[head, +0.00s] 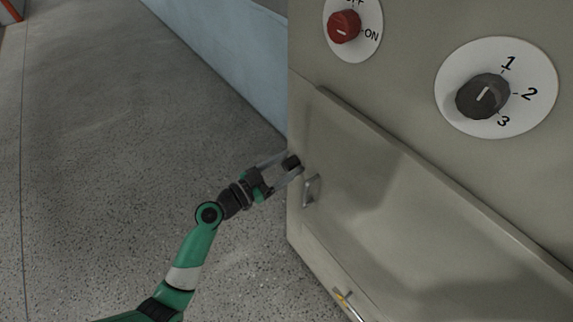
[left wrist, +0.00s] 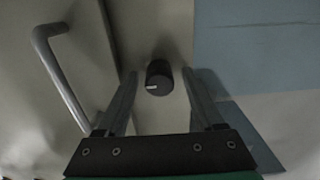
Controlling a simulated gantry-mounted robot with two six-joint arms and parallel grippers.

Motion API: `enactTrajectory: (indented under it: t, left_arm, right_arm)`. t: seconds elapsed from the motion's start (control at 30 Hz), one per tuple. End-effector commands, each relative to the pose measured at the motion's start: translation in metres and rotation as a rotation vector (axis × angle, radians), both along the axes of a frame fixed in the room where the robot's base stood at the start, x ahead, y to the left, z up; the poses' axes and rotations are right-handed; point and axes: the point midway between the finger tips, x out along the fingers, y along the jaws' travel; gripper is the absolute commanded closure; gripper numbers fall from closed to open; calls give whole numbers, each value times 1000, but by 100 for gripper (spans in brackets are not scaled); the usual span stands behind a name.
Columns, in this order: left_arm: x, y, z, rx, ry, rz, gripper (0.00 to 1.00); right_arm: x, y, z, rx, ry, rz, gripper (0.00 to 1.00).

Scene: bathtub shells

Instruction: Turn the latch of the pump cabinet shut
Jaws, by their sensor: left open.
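The latch is a small dark round knob (head: 291,162) on the left edge of the cabinet front, beside the door panel (head: 400,185). In the left wrist view the latch knob (left wrist: 159,76) shows a short white mark pointing left. My left gripper (head: 287,167) is open, with one finger on each side of the knob. In the left wrist view gaps show between the knob and both fingers of the gripper (left wrist: 160,72). A metal door handle (head: 311,190) is just right of the fingers; this handle (left wrist: 62,80) also shows in the left wrist view. The door panel looks closed.
A red knob (head: 344,27) with OFF and ON labels and a dark dial (head: 483,96) numbered 1 to 3 are above the door. Another metal handle (head: 348,304) is at the bottom. A pale blue wall (head: 225,45) stands behind. The speckled floor (head: 110,150) is clear.

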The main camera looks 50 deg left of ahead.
Motion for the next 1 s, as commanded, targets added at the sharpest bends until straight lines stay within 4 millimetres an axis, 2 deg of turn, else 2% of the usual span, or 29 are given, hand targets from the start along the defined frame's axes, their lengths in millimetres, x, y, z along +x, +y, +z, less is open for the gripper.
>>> enactTrajectory:
  t: [0.1,0.13,0.5,1.0]
  left_arm:
    - [0,0,0,0,0,0,31]
    - [0,0,0,0,0,0,35]
    - [-1,0,0,0,-1,0,100]
    - [-1,1,1,-74,7,0,100]
  right_arm:
    - [0,0,0,0,0,0,50]
    - [0,0,0,0,0,0,50]
    - [0,0,0,0,0,0,50]
    - [0,0,1,0,0,0,50]
